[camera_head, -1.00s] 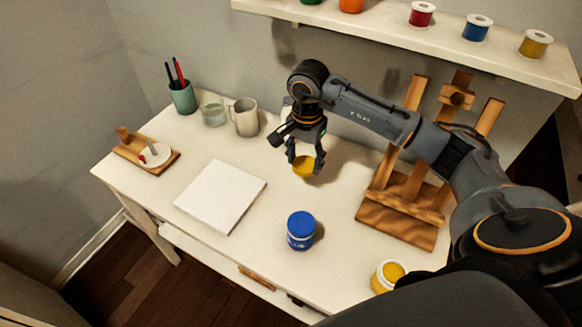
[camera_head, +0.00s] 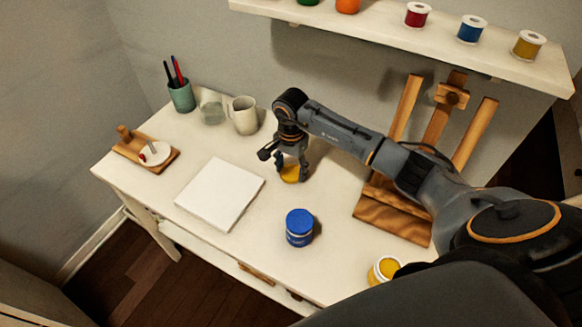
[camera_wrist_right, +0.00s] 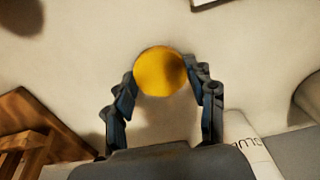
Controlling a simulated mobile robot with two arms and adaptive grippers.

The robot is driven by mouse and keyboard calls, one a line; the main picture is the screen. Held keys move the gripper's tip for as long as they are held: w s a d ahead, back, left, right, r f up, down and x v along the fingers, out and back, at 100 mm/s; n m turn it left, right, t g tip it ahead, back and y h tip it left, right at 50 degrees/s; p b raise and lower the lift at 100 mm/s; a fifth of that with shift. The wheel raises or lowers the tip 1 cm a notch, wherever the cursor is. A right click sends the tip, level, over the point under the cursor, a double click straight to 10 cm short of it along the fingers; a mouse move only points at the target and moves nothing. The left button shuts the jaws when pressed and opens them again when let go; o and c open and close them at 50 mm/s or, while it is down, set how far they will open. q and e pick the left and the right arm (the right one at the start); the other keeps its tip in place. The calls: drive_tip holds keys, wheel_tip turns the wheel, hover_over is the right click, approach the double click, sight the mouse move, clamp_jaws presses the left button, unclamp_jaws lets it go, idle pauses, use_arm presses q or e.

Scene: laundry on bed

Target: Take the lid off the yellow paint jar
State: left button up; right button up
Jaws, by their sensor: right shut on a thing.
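My right gripper (camera_head: 291,168) is shut on the yellow lid (camera_head: 290,175), low over the middle of the table, right of the white canvas. In the right wrist view the round yellow lid (camera_wrist_right: 160,71) sits between the two fingertips. I cannot tell whether the lid touches the tabletop. The yellow paint jar (camera_head: 383,270) stands at the table's front right, lidless, with yellow paint showing at its top. My own arm covers part of its surroundings. My left gripper is not in view.
A blue-lidded jar (camera_head: 299,228) stands between the lid and the front edge. A white canvas (camera_head: 219,194) lies to the left. A wooden easel (camera_head: 395,213) stands at the right. A mug (camera_head: 243,115) and a pencil cup (camera_head: 182,97) are at the back left. A shelf hangs above.

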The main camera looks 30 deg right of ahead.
sight(291, 173)
drive_tip(key=shift+f, duration=0.2)
drive_tip(key=o, duration=1.3)
drive_tip(key=shift+r, duration=0.1)
drive_tip(key=shift+r, duration=0.15)
drive_tip(key=shift+r+b, duration=0.75)
drive_tip(key=shift+r, duration=5.25)
